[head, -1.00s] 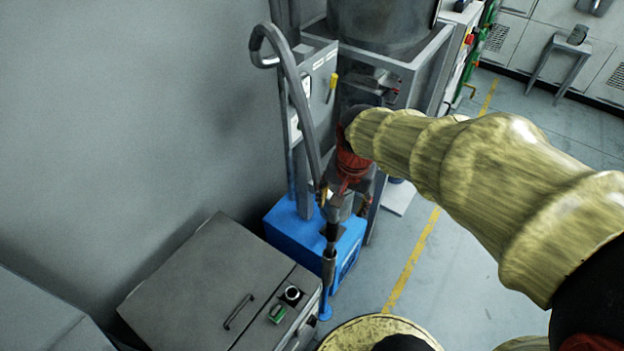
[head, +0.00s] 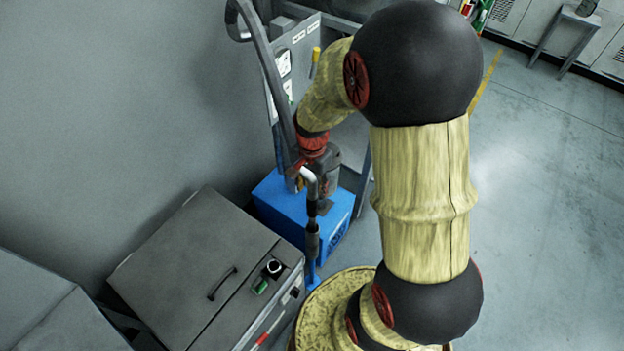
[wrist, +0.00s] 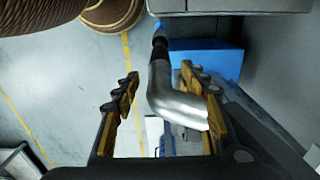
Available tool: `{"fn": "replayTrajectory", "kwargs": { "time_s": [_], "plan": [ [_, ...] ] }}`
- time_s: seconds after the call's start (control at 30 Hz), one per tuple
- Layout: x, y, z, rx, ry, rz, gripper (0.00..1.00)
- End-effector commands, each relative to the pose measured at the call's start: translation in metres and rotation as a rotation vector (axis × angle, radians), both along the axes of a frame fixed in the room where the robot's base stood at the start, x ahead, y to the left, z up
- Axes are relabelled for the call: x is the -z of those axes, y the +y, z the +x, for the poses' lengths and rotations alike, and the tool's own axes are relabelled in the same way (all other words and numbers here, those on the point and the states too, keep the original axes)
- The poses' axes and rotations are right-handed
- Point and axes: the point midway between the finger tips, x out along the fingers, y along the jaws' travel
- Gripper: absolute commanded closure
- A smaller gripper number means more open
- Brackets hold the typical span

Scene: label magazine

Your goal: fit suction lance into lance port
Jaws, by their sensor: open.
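The suction lance is a bent metal tube (head: 311,180) with a dark lower sleeve, standing nearly upright beside the blue box, with a grey hose rising behind. In the wrist view the shiny bend (wrist: 175,98) lies between my fingers, closer to the right one; I cannot tell whether it touches. My gripper (wrist: 162,88) is open around the bend. In the head view my wrist is at the lance and my fingertips are hard to make out. A round white-rimmed opening, which looks like the lance port (head: 273,268), is on top of the grey cabinet, left of the lance.
The grey cabinet (head: 190,265) with a black handle and green switch stands against the wall. A blue box (head: 275,200) sits on the floor below a frame with a grey panel (head: 300,50). Open floor (head: 540,220) lies to the right.

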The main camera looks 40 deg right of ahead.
Motion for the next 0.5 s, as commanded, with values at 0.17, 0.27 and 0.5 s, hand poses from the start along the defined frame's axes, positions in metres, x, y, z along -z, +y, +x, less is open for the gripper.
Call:
{"fn": "replayTrajectory", "kwargs": {
  "time_s": [0.17, 0.27, 0.5],
  "plan": [
    [0.0083, -0.0001, 0.0001, 0.000, -0.001, 0.000, 0.57],
    [0.0088, 0.0000, 0.0003, -0.001, -0.001, -0.001, 0.57],
    [0.0086, 0.0000, 0.0002, -0.001, -0.001, -0.001, 0.62]
  ]
}}
